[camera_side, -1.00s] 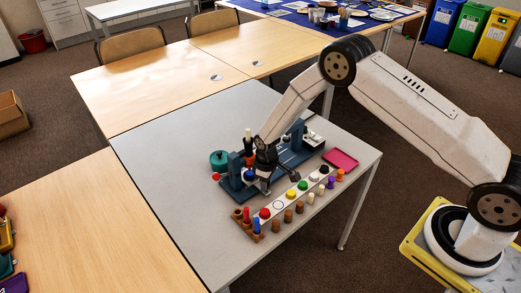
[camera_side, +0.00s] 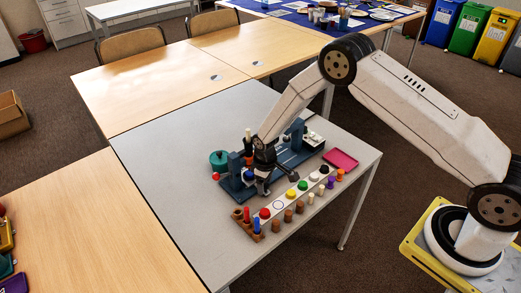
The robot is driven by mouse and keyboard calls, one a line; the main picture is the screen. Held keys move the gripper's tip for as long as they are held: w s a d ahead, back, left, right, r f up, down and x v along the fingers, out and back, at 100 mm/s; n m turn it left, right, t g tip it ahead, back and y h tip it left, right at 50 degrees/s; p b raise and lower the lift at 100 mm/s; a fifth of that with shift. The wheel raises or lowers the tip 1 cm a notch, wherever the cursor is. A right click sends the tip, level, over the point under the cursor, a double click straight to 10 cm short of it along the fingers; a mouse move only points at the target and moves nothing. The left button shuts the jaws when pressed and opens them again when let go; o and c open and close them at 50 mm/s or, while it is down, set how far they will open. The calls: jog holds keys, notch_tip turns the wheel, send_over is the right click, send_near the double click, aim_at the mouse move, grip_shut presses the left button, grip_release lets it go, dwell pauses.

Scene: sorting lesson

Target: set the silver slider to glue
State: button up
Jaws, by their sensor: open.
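A dark blue fixture (camera_side: 287,159) with upright posts stands on the grey table (camera_side: 175,160). My gripper (camera_side: 263,187) points down at the front left part of this fixture, with its jaws open. I cannot make out the silver slider or any glue marking at this size; the gripper and wrist hide part of the fixture. I cannot tell whether the fingers touch anything.
In front of the fixture is a white strip with coloured round pieces, including a yellow one (camera_side: 290,194). A brown rack (camera_side: 245,226) holds pegs at its left end. A pink tray (camera_side: 341,159) lies right. The table's left side is clear.

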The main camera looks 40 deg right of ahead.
jog(key=shift+r, duration=3.7)
jog(key=shift+r, duration=0.1)
jog(key=shift+s+d+r, duration=0.1)
jog(key=shift+s+r, duration=0.1)
jog(key=shift+r, duration=0.3)
jog(key=s+d+r+m+t, duration=0.1)
jog(key=s+d+r+m, duration=0.1)
jog(key=s+r, duration=0.5)
jog(key=s+d+r+m+t, duration=0.1)
jog(key=s+r+m, duration=0.1)
jog(key=s+r, duration=0.6)
jog(key=s, duration=0.5)
jog(key=shift+s+d+m+t, duration=0.15)
jog(key=shift+d+m+t, duration=0.15)
jog(key=shift+d, duration=0.1)
